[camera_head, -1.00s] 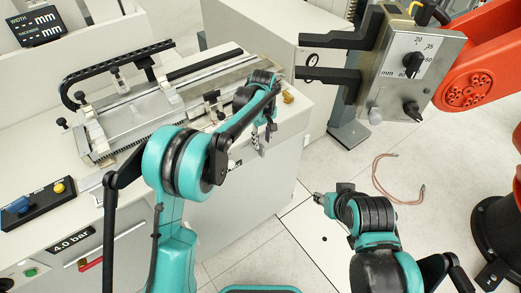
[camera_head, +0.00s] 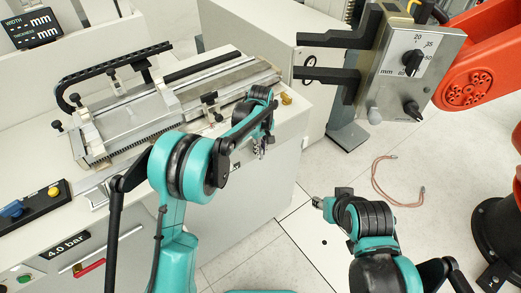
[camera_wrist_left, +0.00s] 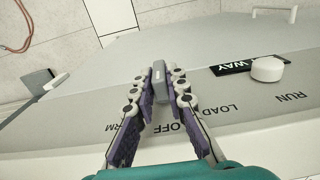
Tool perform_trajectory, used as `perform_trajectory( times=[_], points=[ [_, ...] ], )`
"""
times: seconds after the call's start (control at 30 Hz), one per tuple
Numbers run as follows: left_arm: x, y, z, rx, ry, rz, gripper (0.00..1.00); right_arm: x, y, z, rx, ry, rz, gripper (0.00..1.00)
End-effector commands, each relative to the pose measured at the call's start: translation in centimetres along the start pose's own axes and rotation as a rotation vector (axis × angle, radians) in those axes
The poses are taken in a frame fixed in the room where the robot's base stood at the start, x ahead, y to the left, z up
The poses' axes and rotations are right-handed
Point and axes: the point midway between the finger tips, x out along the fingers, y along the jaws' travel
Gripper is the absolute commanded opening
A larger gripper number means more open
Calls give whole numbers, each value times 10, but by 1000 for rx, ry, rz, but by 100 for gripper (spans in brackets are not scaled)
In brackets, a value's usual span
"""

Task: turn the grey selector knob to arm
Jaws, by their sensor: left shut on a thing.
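The grey selector knob (camera_wrist_left: 159,82) is a narrow grey bar between my left fingertips in the left wrist view. Its lower end points towards the word OFF on the panel; ARM, partly covered, is printed to the left, with LOAD and RUN to the right. My left gripper (camera_wrist_left: 158,88) is shut on this knob, with purple pads on both sides. In the head view my left gripper (camera_head: 262,148) is at the front of the white cabinet, and the knob is hidden there. My right gripper (camera_head: 318,201) hangs over the floor, too small to read its opening.
A round white knob (camera_wrist_left: 268,68) sits right of the grey one beside a black label. A grey box with a dial (camera_head: 410,62) and black jaws stands at the right. A red robot arm (camera_head: 480,70) is beyond it. A brown cable (camera_head: 385,180) lies on the floor.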

Motion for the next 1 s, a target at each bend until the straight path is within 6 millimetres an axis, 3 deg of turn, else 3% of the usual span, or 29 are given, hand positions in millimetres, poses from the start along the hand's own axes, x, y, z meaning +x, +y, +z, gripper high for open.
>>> perform_trajectory(
  times=[0.6,1.0],
  points=[
    [3,12,0,2,1,-450,0,-11,0,-8,0,0,0,40],
    [3,11,0,0,1,-495,0,-11,0,-8,0,0,0,40]
  ],
)
